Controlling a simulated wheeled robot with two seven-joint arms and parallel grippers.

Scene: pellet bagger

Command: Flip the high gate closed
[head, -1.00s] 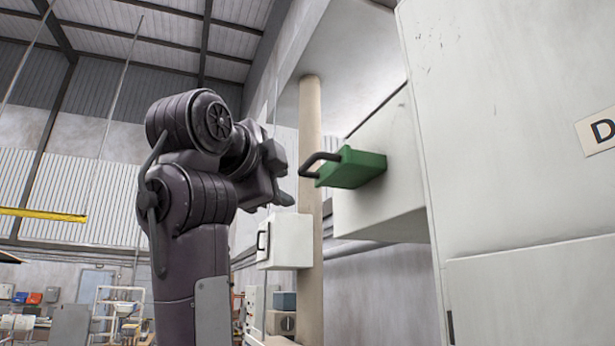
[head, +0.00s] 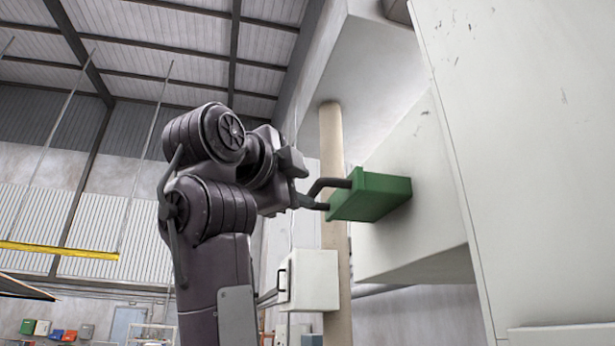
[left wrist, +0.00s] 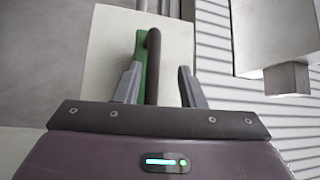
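The high gate is a green block (head: 372,197) on the side of a pale overhead housing, with a dark bar handle (head: 326,183) facing left. My left gripper (head: 318,203) is at the handle in the head view, its fingertips close to the green block. In the left wrist view, the gripper (left wrist: 160,78) is open, with the dark handle (left wrist: 153,60) between its fingers, nearer the left one. The green gate (left wrist: 139,68) is partly hidden behind that finger. I cannot tell if a finger touches the handle. My right gripper is out of view.
A large pale panel (head: 540,170) fills the right side. A beige post (head: 333,150) and a white box with a handle (head: 314,280) stand behind and below the gate. A yellow rail (head: 60,250) is far off at left.

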